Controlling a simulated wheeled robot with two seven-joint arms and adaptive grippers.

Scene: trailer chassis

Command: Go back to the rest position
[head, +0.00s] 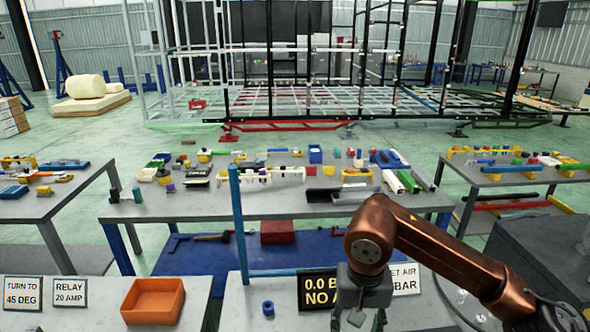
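My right arm comes in from the right in the head view, in copper-coloured links. Its dark grey gripper (360,318) points down over the near bench, in front of the black sign with white lettering. The fingers run to the bottom edge of the picture, so their tips and anything between them cannot be made out. My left arm and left gripper are not in view.
Beyond, a grey table (150,205) carries many small parts. A blue post (238,220) stands left of my arm.

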